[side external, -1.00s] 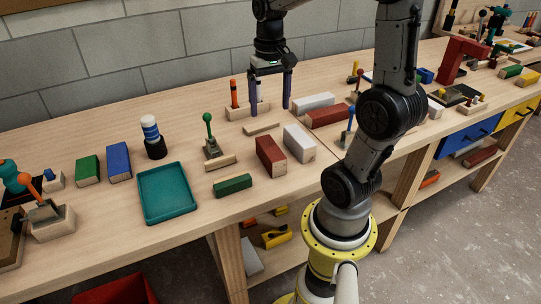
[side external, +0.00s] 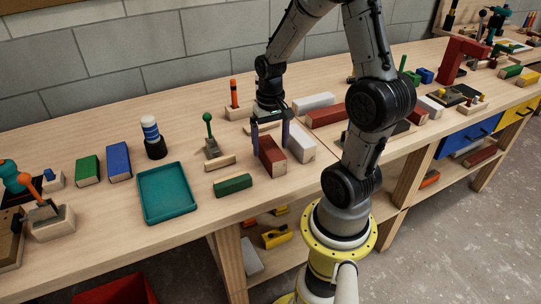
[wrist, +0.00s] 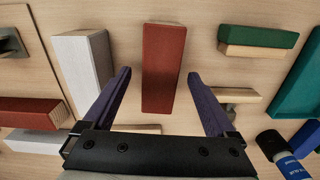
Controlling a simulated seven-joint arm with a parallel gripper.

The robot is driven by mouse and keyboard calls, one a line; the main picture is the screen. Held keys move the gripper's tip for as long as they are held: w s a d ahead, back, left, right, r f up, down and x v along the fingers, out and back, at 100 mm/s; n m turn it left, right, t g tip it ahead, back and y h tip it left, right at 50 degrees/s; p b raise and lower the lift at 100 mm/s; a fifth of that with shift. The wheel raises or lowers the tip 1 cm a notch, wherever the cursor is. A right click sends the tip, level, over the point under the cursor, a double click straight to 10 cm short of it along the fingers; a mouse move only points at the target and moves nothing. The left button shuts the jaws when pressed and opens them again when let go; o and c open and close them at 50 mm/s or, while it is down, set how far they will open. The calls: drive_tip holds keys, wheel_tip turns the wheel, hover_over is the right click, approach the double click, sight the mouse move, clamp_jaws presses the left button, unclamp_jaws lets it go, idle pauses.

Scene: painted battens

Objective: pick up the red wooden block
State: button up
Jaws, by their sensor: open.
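The red wooden block (side external: 271,158) lies on the bench near its front edge, between a white block and a green block. In the wrist view the red block (wrist: 163,68) is in the upper middle, lengthwise in the picture. My gripper (side external: 270,146) is open and empty at the rear end of this block. In the wrist view its fingers (wrist: 158,73) are spread either side of the block, with gaps on both sides. I cannot tell whether the fingertips are below its top. A second red block (side external: 326,116) lies farther back; it also shows in the wrist view (wrist: 30,110).
A white block (side external: 299,143) stands close at the right of the red block. A green block (side external: 233,185) and a thin batten (side external: 220,163) lie to its left. A teal tray (side external: 167,213) and a green-knobbed lever (side external: 209,135) are farther left. Bare bench lies in front.

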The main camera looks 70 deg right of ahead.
drive_tip(key=shift+f, duration=0.35)
drive_tip(key=shift+c, duration=0.3)
clamp_jaws()
drive_tip(key=shift+r, duration=0.15)
